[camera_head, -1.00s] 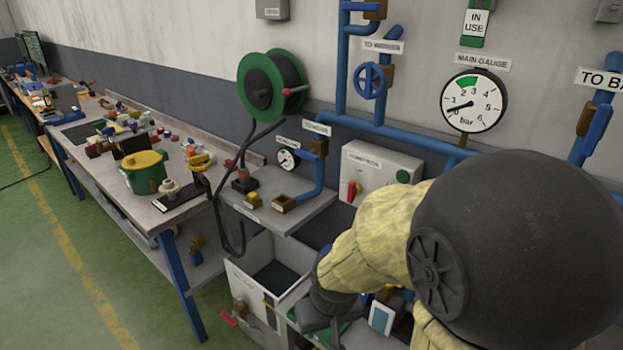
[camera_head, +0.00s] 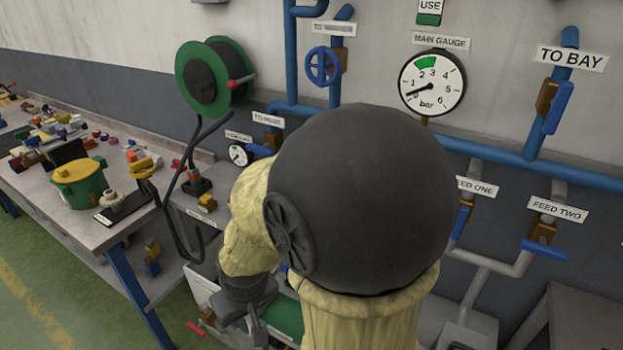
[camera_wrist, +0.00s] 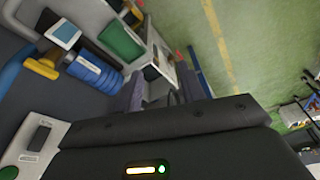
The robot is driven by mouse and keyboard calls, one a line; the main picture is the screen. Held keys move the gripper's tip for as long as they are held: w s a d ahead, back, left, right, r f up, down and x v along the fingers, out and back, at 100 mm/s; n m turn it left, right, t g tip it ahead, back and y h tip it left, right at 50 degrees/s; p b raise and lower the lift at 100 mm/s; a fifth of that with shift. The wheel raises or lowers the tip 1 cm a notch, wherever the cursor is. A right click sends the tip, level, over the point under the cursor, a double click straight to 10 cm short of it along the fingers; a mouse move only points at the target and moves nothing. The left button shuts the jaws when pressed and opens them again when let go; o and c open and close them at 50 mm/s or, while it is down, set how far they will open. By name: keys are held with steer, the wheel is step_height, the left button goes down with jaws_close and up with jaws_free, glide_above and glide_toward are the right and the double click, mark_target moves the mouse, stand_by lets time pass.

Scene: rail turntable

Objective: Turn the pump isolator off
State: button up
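The pump isolator cannot be made out now. The grey wall box with a red and yellow rotary switch, seen in the earlier head view, is hidden behind my arm in the head view. In the wrist view, a pale grey box (camera_wrist: 22,146) with a dark part and a green spot shows at the lower left edge; I cannot tell whether it is the same box. My gripper (camera_wrist: 162,92) points down over the area below the bench in the wrist view. Its two fingers are apart with nothing held between them. In the head view its wrist end (camera_head: 248,312) is low and partly hidden.
A main gauge (camera_head: 432,83), a blue valve wheel (camera_head: 322,66) and blue pipes are on the wall. A hose reel (camera_head: 214,77) hangs left of them. A cluttered bench (camera_head: 88,228) stands at left with a green pot (camera_head: 80,186). Green floor (camera_head: 30,290) is clear at lower left.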

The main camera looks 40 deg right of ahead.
steer(key=w+d+f+m+t+h, duration=0.1)
steer(key=w+d+m+t, duration=0.15)
steer(key=w, duration=0.35)
steer(key=w+d+f+m+t+h+p, duration=0.1)
steer(key=w+d+m, duration=0.15)
steer(key=w, duration=0.45)
steer(key=w+d+f+m+t+h, duration=0.1)
steer(key=w+d+m+t+h, duration=0.15)
steer(key=w, duration=0.35)
steer(key=w+d+r+m+h, duration=0.1)
steer(key=w+d+m+h, duration=0.1)
steer(key=d+h, duration=0.4)
steer(key=w+d+r+m+g+h+p, duration=0.1)
steer(key=d+m+h, duration=0.3)
steer(key=d, duration=0.5)
steer(key=shift+w+g+h+p, duration=0.3)
steer(key=shift+w+h, duration=0.25)
steer(key=shift+h, duration=0.5)
steer(key=shift+d, duration=0.1)
steer(key=p+x, duration=0.5)
steer(key=x, duration=1.2)
steer(key=shift+w+d, duration=0.1)
